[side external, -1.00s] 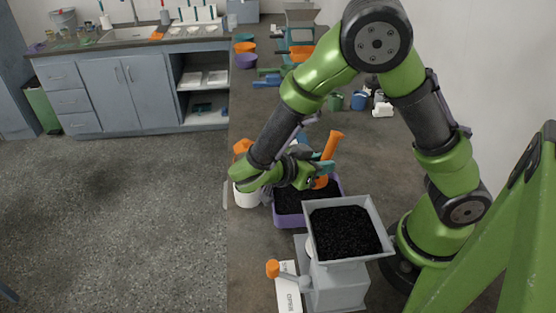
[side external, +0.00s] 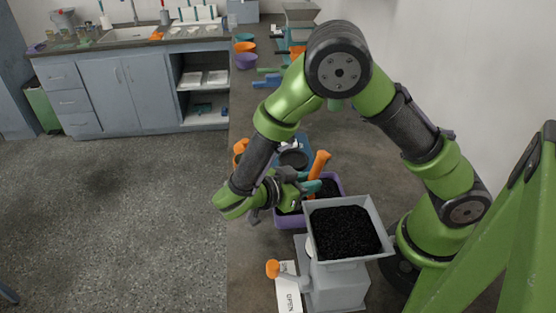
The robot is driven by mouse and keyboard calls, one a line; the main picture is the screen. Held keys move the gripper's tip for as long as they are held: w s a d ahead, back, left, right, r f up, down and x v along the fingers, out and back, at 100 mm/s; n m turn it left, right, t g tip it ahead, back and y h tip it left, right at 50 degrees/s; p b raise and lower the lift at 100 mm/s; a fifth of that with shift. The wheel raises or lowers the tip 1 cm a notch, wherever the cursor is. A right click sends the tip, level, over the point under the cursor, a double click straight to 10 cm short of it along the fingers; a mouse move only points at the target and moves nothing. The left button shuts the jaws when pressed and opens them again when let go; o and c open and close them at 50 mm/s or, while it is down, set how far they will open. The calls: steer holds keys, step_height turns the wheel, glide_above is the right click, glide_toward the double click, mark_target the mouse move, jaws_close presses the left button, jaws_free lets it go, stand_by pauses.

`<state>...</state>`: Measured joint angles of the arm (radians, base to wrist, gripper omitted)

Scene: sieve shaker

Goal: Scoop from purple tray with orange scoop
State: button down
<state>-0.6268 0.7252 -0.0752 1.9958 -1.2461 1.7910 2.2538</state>
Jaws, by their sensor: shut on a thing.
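The purple tray (side external: 283,222) sits on the bench behind the grey hopper machine and holds black granular material. My gripper (side external: 308,187) is over the tray, shut on the orange scoop (side external: 319,164). The scoop's handle stands up out of the jaws, leaning to the right. The scoop's bowl is hidden behind my gripper and the machine, so I cannot tell whether it is in the material or what it holds. My gripper and forearm cover the left part of the tray.
The grey hopper machine (side external: 336,281), full of black granules (side external: 344,232), stands close in front of the tray. A blue device with a dark round top (side external: 293,158) is behind the tray. An orange object (side external: 240,148) is at the bench's left edge. Coloured bowls (side external: 245,61) stand farther back.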

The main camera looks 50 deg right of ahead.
mark_target(319, 170)
steer(key=shift+w+a, duration=0.1)
steer(key=shift+a, duration=0.3)
steer(key=shift+r+y, duration=0.1)
steer(key=shift+y, duration=0.2)
steer(key=y, duration=0.1)
steer(key=t+y, duration=0.1)
steer(key=y, duration=0.1)
steer(key=shift+d+f+y, duration=0.2)
steer(key=shift+d+y, duration=0.1)
steer(key=shift+d, duration=0.1)
steer(key=y, duration=0.2)
steer(key=d+f+t+y, duration=0.1)
steer(key=y, duration=0.1)
steer(key=d+y, duration=0.1)
steer(key=shift+s+f+y, duration=0.15)
steer(key=shift+s+y, duration=0.15)
steer(key=shift+y, duration=0.1)
steer(key=shift+a+r, duration=0.15)
steer(key=shift+r, duration=0.05)
steer(key=shift+d+r+h, duration=0.25)
steer(key=shift+r+h, duration=0.35)
steer(key=shift+h, duration=0.1)
steer(key=shift+s+d+r, duration=0.1)
steer(key=shift+d+r, duration=0.1)
steer(key=shift+r, duration=0.05)
steer(key=y, duration=0.2)
steer(key=d+r+t+y, duration=0.1)
steer(key=y, duration=0.1)
steer(key=shift+s+d, duration=0.1)
